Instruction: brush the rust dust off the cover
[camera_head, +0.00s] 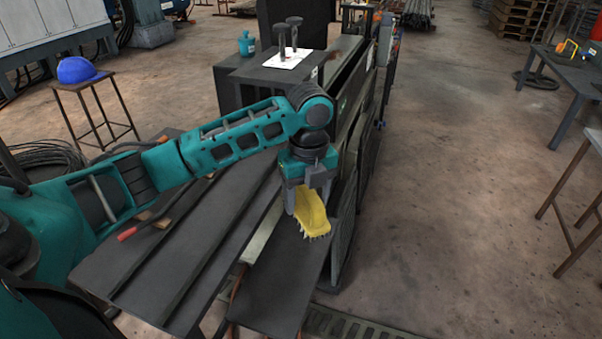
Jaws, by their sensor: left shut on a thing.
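My left gripper (309,190) comes in from the left and is shut on a yellow brush (313,212), whose pale bristles point down. The brush is over the right edge of a dark flat panel (278,288), which looks like part of the cover; I cannot tell whether the bristles touch it. A larger dark ridged sheet (200,255) lies to its left under my arm. I cannot make out rust dust on these surfaces. My right gripper is not in view.
A dark machine body (345,130) stands behind the brush. On its box top are two dark bolts (288,38) on a white sheet and a teal bottle (246,45). A red-handled tool (140,228) lies on the ridged sheet. Open floor (450,200) is at the right.

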